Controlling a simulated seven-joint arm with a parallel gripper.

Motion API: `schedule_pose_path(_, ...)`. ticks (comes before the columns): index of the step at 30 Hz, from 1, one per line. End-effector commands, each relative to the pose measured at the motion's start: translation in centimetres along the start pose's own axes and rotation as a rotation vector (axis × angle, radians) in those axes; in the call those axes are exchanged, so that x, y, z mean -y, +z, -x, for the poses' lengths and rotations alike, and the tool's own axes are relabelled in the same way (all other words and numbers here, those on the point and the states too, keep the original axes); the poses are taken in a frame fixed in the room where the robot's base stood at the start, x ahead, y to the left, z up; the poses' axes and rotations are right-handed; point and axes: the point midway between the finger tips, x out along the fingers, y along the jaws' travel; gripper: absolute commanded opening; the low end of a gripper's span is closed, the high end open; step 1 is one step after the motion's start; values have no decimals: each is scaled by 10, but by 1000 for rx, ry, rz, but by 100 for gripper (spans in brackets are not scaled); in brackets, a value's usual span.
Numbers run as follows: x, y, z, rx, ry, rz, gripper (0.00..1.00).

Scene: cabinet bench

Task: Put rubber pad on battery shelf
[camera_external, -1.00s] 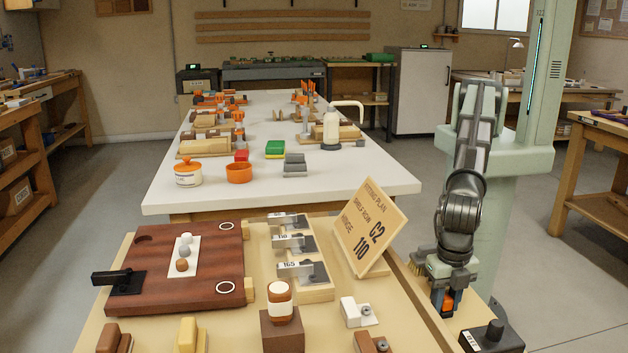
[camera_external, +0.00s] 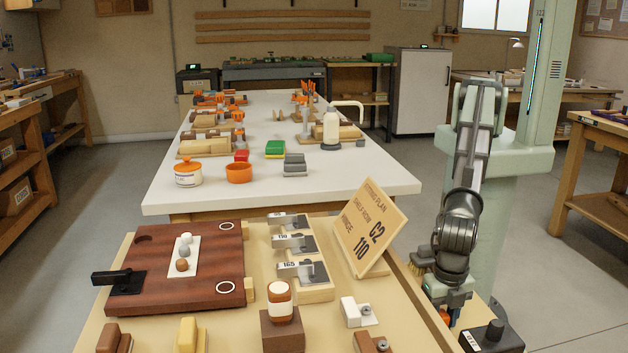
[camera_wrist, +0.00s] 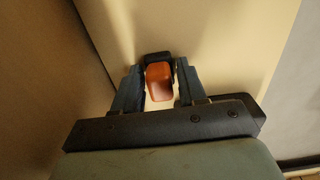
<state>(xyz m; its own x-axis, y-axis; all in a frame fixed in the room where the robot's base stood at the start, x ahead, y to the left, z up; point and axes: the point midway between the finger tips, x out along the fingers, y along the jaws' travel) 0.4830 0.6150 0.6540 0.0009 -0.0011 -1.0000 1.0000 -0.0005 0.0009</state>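My gripper (camera_external: 446,313) is low beside the right edge of the bench in the external view, pointing down. In the wrist view my gripper's fingers (camera_wrist: 159,74) stand apart, with an orange rounded piece (camera_wrist: 159,80) between them. A dark part shows at its far end. I cannot tell whether the fingers press on it or only surround it. In the external view a sliver of orange shows by the fingertips, mostly hidden. I cannot tell whether this piece is the rubber pad. No battery shelf can be identified for certain.
A fitting plan sign (camera_external: 369,232) stands on the bench left of my arm. A brown door panel (camera_external: 180,285) lies further left, beside labelled hinges (camera_external: 300,270). A brown-and-white jar (camera_external: 280,300) stands on a block. A black knob box (camera_external: 492,338) is right of the gripper.

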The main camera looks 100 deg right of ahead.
Motion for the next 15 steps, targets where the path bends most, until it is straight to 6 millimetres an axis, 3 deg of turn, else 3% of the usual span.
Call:
schedule_pose_path(4, 0, 0, 0, 0, 0, 0, 56)
schedule_pose_path(15, 0, 0, 6, 0, 0, 0, 56)
